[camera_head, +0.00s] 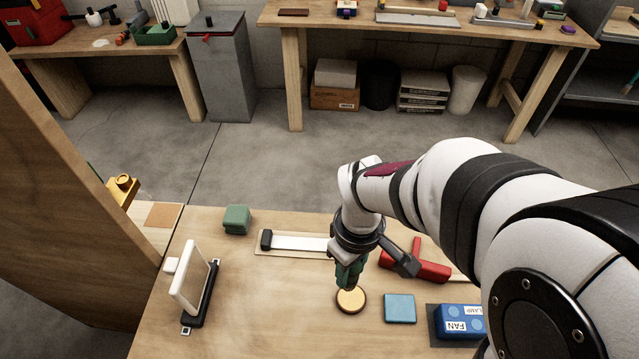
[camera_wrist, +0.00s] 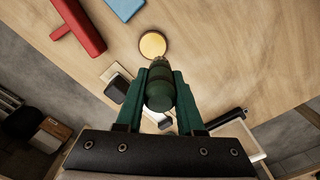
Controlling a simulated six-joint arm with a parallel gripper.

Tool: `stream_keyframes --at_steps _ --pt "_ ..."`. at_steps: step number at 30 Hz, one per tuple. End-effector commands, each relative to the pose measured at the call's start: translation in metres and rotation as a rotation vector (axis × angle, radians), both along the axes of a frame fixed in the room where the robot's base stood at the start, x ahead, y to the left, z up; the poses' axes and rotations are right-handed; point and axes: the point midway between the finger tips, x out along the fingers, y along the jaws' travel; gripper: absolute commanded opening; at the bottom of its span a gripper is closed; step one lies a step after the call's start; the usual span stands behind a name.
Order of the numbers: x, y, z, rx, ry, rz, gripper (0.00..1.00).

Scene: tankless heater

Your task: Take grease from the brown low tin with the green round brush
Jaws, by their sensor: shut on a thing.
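The brown low tin (camera_head: 351,300) sits on the wooden table, open, with yellowish grease showing inside its rim. It also shows in the wrist view (camera_wrist: 153,44), just beyond the brush tip. My gripper (camera_head: 348,272) is directly above the tin, pointing down. In the wrist view my gripper (camera_wrist: 160,80) has its green fingers shut on the green round brush (camera_wrist: 160,93). The brush's thick end faces the wrist camera and its tip points toward the tin's near edge. I cannot tell whether the bristles touch the grease.
A light blue block (camera_head: 399,308) and a blue box labelled FAN (camera_head: 459,320) lie right of the tin. A red T-shaped piece (camera_head: 420,268) lies behind them. A pale strip (camera_head: 300,243), green block (camera_head: 237,220) and tilted white panel (camera_head: 190,280) stand left. Table between panel and tin is clear.

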Motion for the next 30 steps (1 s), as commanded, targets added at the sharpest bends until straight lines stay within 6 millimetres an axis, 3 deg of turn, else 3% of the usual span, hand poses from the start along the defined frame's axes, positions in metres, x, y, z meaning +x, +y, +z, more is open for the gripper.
stream_keyframes --at_steps 5,18,30 --pt "0.008 -0.013 -0.020 0.000 0.003 -0.001 0.00" --pt "0.009 -0.013 -0.070 0.000 0.003 0.001 0.00" --pt "0.009 -0.013 -0.081 0.001 -0.001 0.000 0.00"
